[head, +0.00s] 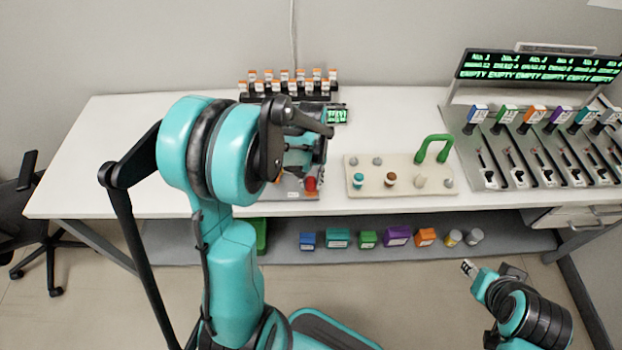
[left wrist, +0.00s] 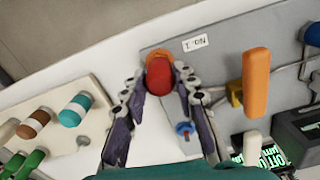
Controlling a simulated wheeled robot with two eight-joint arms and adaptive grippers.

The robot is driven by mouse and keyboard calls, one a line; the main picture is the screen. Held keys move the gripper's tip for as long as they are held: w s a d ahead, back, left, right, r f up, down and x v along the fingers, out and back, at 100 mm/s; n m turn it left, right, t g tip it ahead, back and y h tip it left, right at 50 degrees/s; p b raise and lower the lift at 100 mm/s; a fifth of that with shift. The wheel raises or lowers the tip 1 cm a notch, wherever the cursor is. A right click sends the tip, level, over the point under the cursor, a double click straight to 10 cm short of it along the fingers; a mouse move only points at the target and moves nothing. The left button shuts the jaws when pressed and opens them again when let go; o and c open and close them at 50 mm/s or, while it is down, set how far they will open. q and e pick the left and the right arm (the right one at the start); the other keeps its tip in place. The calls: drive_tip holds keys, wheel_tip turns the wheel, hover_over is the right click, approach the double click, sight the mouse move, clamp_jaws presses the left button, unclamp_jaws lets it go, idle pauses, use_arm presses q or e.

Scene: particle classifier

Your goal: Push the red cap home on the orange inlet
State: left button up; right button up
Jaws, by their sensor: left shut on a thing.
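The red cap (left wrist: 159,78) is between the fingertips of my left gripper (left wrist: 160,88) in the left wrist view, and the gripper is shut on it. I cannot tell how far the cap sits on the inlet.
A grey plate carries the inlet, an orange handle (left wrist: 256,82) and a blue knob (left wrist: 185,129). A beige board (head: 400,176) with pegs and a green handle (head: 433,148) stands to the right. A vial rack (head: 290,96) is behind. Coloured boxes sit on the lower shelf (head: 290,250).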

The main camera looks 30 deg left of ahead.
sight(311, 179)
use_arm(q)
drive_tip(key=shift+f+b, duration=0.35)
drive_tip(key=shift+f, duration=0.15)
drive_tip(key=o, duration=1.1)
drive_tip(key=shift+r, duration=0.15)
wheel_tip(311, 179, up, 12)
